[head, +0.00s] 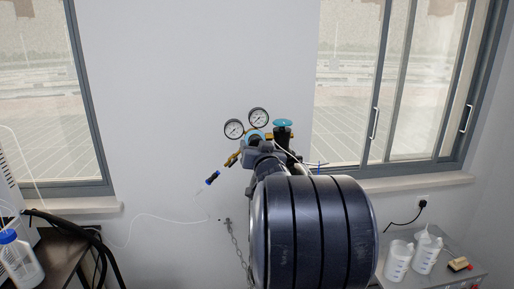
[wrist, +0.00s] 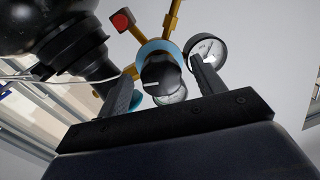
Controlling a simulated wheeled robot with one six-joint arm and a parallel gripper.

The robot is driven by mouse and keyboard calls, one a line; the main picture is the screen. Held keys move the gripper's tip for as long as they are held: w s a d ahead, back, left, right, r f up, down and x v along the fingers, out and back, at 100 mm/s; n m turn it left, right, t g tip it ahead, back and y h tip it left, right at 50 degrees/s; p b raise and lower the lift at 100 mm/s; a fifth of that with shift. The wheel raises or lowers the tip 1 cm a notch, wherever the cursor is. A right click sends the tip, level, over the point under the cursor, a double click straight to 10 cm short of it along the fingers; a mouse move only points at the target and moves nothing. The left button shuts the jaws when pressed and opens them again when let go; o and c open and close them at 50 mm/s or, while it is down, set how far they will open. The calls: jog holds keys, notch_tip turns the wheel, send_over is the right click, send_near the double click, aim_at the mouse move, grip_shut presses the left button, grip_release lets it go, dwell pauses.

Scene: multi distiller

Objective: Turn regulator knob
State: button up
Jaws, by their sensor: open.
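The regulator has two round white gauges, one on the left (head: 234,129) and one on the right (head: 258,117), and brass fittings, in front of the wall in the head view. In the wrist view its dark round knob (wrist: 158,74), with a light blue ring behind it, lies between the fingers of my gripper (wrist: 161,72). The gripper is open, one finger on each side of the knob. Whether either finger touches it I cannot tell. In the head view my arm and gripper hide most of the knob; part of the blue ring shows.
A teal valve handwheel (head: 282,122) stands just right of the gauges. The wall above is clear.

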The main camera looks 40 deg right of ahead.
jog(key=shift+c, duration=0.5)
jog(key=c, duration=0.9)
jog(key=shift+n, duration=0.3)
jog(key=n+b, duration=0.2)
jog(key=n, duration=0.4)
jog(key=n+b, duration=0.2)
jog(key=n, duration=0.5)
jog(key=n+g+b, duration=0.1)
jog(key=n, duration=0.5)
jog(key=shift+d+r+h+b, duration=0.1)
jog(key=shift+r+h+b, duration=0.15)
jog(key=shift+h+b, duration=0.15)
jog(key=shift+n, duration=0.4)
